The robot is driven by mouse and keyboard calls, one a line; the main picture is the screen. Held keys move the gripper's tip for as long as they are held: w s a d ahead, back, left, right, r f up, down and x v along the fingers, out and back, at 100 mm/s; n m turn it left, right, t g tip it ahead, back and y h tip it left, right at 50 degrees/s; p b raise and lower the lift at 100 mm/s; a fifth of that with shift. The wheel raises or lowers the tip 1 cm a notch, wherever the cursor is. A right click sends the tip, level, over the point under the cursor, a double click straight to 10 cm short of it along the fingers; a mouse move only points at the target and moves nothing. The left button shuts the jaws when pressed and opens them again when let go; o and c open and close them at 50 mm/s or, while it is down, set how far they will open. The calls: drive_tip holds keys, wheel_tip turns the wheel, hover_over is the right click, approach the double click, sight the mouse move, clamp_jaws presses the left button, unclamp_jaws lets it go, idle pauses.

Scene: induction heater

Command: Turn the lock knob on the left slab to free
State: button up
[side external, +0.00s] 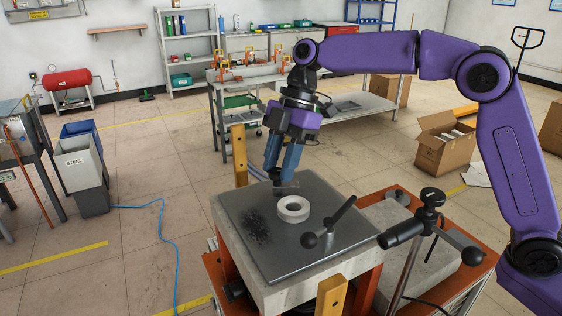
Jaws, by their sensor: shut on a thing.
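The left slab (222,217) is pale stone with a dark metal plate on top. My gripper (279,171) points down at the slab's far edge, its blue fingers closed on a small black knob (277,179). The fingers hide the knob's upper part, and its turned position cannot be read. A white ring (293,209) lies on the plate, just in front of the gripper and apart from it.
A black lever (330,222) stands on the plate's right side. Wooden posts (239,155) (331,297) stand behind and before the left slab. Dark grit (256,228) lies on the plate.

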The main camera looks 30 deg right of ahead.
drive_tip(key=n, duration=0.2)
drive_tip(key=n+g+h, duration=0.1)
drive_tip(key=n, duration=0.2)
drive_tip(key=shift+w+a+g, duration=0.1)
drive_tip(key=shift+w+g, duration=0.1)
drive_tip(key=shift+g, duration=0.1)
idle(0.5)
drive_tip(key=o, duration=1)
drive_tip(key=shift+o, duration=0.2)
drive_tip(key=v, duration=0.7)
drive_tip(key=shift+r, duration=0.2)
